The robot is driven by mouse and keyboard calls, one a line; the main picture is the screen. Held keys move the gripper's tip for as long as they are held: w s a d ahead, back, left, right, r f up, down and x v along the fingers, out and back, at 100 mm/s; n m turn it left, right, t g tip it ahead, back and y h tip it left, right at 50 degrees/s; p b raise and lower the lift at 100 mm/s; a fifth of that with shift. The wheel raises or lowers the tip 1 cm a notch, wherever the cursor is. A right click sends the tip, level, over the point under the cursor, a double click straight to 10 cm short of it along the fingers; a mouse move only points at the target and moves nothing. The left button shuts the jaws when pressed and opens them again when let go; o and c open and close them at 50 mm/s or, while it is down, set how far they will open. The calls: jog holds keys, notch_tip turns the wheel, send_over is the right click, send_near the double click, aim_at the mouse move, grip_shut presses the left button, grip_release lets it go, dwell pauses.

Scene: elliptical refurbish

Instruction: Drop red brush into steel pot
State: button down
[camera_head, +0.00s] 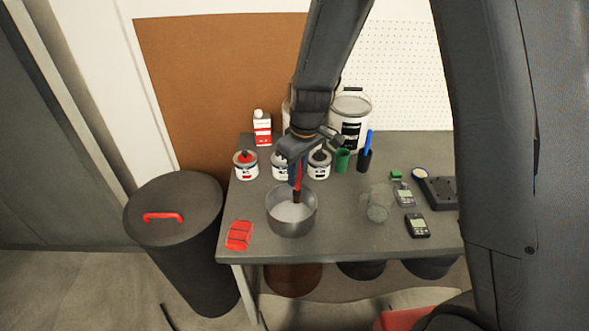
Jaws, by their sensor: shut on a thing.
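The steel pot (291,222) stands on the grey table near its front left. Its inside looks pale. My gripper (299,161) is above the pot, pointing down, shut on the red brush (299,178). The brush hangs upright, with its dark end (296,197) down at the pot's opening. I cannot tell whether the brush touches the inside of the pot. My gripper's fingers partly hide the brush's upper part.
Several paint cans (245,165) stand behind the pot, with a white bucket (351,108) further back. A red packet (239,236) lies left of the pot. A clear glass vessel (377,205) and a dark scale (417,225) are to the right. A black bin (178,250) stands left of the table.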

aim_at(295, 189)
jog(key=shift+a+f+b, duration=0.15)
jog(key=shift+f+b, duration=2)
jog(key=shift+f, duration=0.9)
jog(key=c, duration=1.6)
grip_release()
jog(key=shift+c, duration=0.2)
jog(key=shift+r, duration=0.1)
jog(key=shift+s+d+r+b, duration=0.15)
jog(key=shift+r+b, duration=0.05)
jog(key=shift+r, duration=1.1)
jog(key=shift+s+d+r+b, duration=0.15)
jog(key=shift+s+r+b, duration=0.05)
jog(key=shift+r, duration=1.05)
jog(key=shift+s+d+r+b, duration=0.15)
jog(key=shift+r+b, duration=0.05)
jog(key=shift+r, duration=1.1)
